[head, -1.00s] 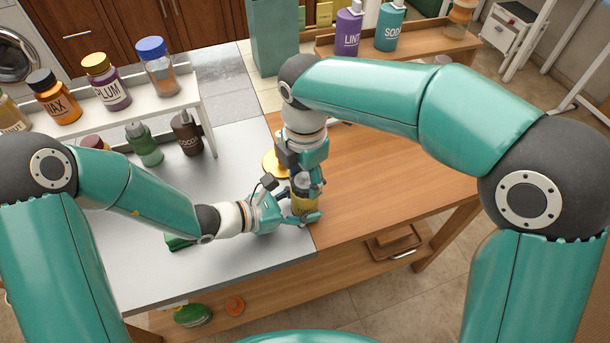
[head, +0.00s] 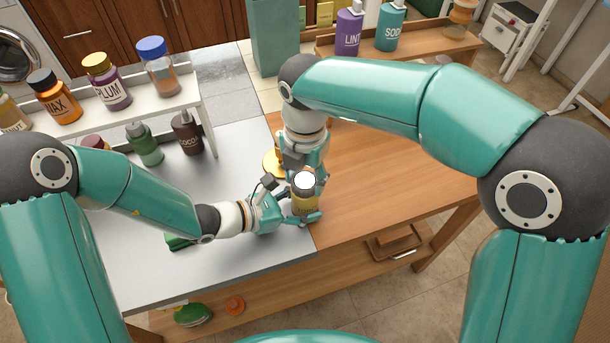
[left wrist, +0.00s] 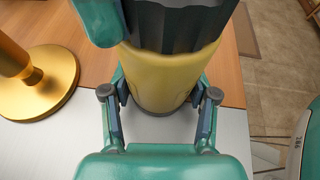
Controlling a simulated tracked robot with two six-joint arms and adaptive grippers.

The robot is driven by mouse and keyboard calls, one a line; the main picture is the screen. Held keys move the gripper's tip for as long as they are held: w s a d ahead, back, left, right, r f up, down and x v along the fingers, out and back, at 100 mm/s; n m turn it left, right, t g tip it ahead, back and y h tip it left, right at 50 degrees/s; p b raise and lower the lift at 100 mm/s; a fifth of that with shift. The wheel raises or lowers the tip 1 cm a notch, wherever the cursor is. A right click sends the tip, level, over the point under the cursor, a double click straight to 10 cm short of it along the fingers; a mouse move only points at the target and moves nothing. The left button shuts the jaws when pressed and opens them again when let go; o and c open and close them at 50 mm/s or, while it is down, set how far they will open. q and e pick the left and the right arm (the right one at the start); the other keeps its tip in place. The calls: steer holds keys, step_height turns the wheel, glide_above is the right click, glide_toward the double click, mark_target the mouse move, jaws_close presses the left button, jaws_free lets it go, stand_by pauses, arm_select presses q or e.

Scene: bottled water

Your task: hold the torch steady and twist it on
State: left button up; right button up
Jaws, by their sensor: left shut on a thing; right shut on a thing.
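The torch (head: 304,205) has a yellow body and a dark ribbed head, and stands upright near the seam of the table. Its top now shows a bright white face (head: 305,181). My left gripper (head: 305,217) is shut on the yellow body from the left; in the left wrist view its fingers (left wrist: 160,100) sit on both sides of the body (left wrist: 165,75). My right gripper (head: 306,174) comes from above and behind and is shut on the torch's head; a teal finger of it shows beside the dark head (left wrist: 175,22) in the left wrist view. Its fingertips are partly hidden.
A gold stand with a round base (left wrist: 40,85) is close behind the torch. A white shelf (head: 200,92) with several bottles stands at the left. The wooden tabletop (head: 400,170) on the right is mostly clear.

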mark_target(305, 179)
arm_select(q)
steer(key=shift+w, duration=0.1)
arm_select(e)
steer(key=shift+s+f, duration=0.15)
steer(key=shift+f, duration=0.05)
steer(key=o, duration=1.2)
steer(key=shift+r, duration=0.1)
steer(key=shift+w+r, duration=0.15)
steer(key=shift+w, duration=0.05)
steer(key=shift+r, duration=0.35)
step_height(305, 179, up, 11)
steer(key=shift+f, duration=0.1)
